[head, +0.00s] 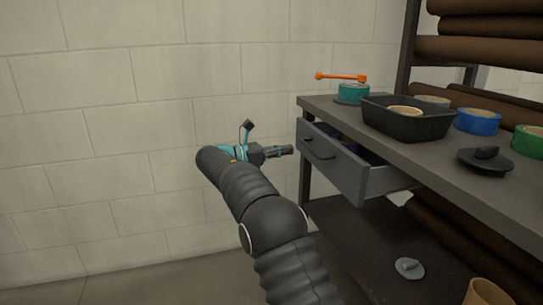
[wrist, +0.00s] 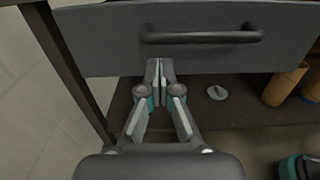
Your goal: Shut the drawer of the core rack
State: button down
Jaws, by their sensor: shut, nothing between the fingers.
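The grey drawer (head: 338,165) of the core rack stands pulled out under the rack's top, and its open inside shows from above. Its dark bar handle (head: 318,148) is on the front panel. My gripper (head: 291,150) is to the left of the drawer front, its fingers pointing towards it. In the wrist view, the drawer front (wrist: 110,45) and its handle (wrist: 200,37) fill the upper part. My gripper (wrist: 159,68) is shut and empty, its tips near the panel's lower edge, left of the handle. I cannot tell whether they touch the panel.
On the rack top (head: 400,150) stand a black tray (head: 410,120), a teal device with an orange handle (head: 353,90), tape rolls (head: 478,121) and a dark lid (head: 486,159). A lower shelf (head: 350,235) holds a grey disc (head: 409,267). A block wall (head: 100,120) is at left.

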aim_at(314, 147)
jog(key=b+x, duration=0.1)
jog(key=x, duration=0.5)
jog(key=shift+w+d, duration=0.1)
jog(key=shift+d, duration=0.25)
jog(key=shift+w+d+r, duration=0.1)
jog(key=shift+d, duration=0.25)
jog(key=p+x, duration=0.2)
jog(key=x, duration=0.2)
jog(key=shift+p, duration=0.35)
jog(key=shift+d, duration=0.1)
